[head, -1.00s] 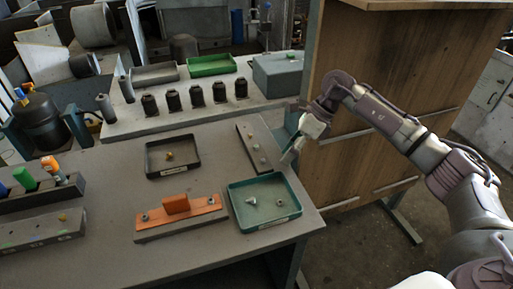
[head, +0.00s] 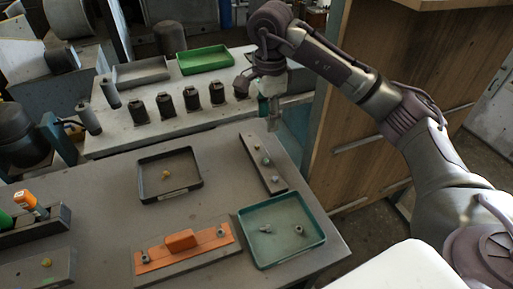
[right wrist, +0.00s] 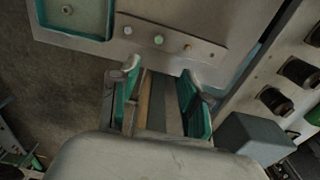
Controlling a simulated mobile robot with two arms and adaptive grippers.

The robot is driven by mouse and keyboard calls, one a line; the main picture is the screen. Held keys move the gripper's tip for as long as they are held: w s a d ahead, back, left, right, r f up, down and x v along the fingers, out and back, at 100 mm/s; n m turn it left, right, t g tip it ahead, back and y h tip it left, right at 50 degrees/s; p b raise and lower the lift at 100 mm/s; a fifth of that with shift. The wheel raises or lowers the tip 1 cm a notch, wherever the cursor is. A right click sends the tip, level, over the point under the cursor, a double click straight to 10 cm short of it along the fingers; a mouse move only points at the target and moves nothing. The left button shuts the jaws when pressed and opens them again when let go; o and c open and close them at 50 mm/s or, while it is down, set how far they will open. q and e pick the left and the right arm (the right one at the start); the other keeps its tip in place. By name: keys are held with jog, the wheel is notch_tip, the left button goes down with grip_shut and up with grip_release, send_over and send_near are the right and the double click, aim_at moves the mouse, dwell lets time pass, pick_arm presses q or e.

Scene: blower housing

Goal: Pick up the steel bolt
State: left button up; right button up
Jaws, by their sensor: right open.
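A small grey piece that looks like the steel bolt (head: 265,230) lies in the left part of the teal tray (head: 322,240). A grey nut-like piece (head: 299,230) lies to its right. My right gripper (head: 270,116) is open and empty, above the table's far edge beyond the strip with small studs (head: 262,165). It is apart from the teal tray. In the right wrist view its two fingers (right wrist: 160,72) are spread, with the strip (right wrist: 172,43) just ahead and the teal tray (right wrist: 75,32) at the upper left. My left gripper is out of view.
A black tray (head: 143,185) holds a brass-coloured piece (head: 166,175). An orange block fixture (head: 155,258) stands left of the teal tray. Several dark cylinders (head: 192,98) and a green tray (head: 206,59) stand on the rear bench. A wooden panel (head: 400,95) rises at the right.

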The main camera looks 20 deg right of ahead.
jog(key=w+f, duration=0.1)
jog(key=p, duration=0.1)
send_over(265, 160)
jog(key=f, duration=0.6)
jog(key=shift+w+d+f, duration=0.1)
jog(key=shift+w+f, duration=0.1)
jog(key=shift+f, duration=0.2)
jog(key=shift+w+f, duration=0.1)
jog(key=shift+f, duration=0.15)
jog(key=f+p, duration=0.1)
jog(key=f, duration=0.1)
jog(key=f+p, duration=0.1)
jog(key=f, duration=0.1)
jog(key=shift+s+a+p, duration=0.2)
jog(key=shift+s+p, duration=0.1)
jog(key=shift+s, duration=0.1)
jog(key=shift+f, duration=0.45)
jog(key=shift+w+f, duration=0.1)
jog(key=shift+f, duration=0.1)
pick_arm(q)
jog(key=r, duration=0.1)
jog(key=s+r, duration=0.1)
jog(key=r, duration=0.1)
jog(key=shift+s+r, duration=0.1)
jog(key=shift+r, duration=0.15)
pick_arm(e)
grip_shut()
